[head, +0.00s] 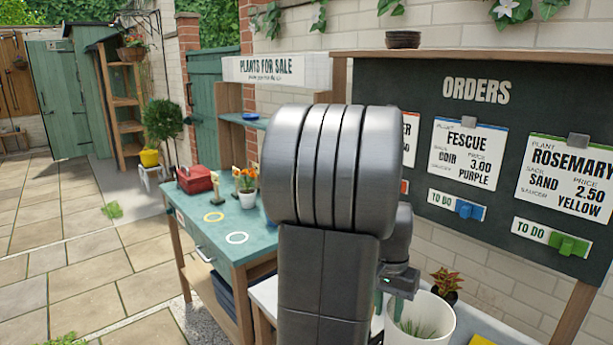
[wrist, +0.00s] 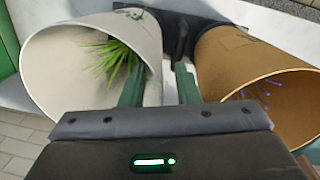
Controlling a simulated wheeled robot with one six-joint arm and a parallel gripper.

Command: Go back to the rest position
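My gripper (wrist: 160,80) shows two green fingers set apart with a gap between them and nothing seen held. Whether a finger touches either pot, I cannot tell. In the head view my gripper (head: 388,306) points down beside the white pot (head: 447,325), low right of centre. My own arm fills the middle of this view and hides part of the bench.
A green potting table (head: 190,235) stands left with a red toolbox (head: 195,180) and a small flowering pot (head: 247,198). An orders board (head: 480,120) is on the right. A reddish plant (head: 447,282) stands behind the white pot. Paving at left is largely clear.

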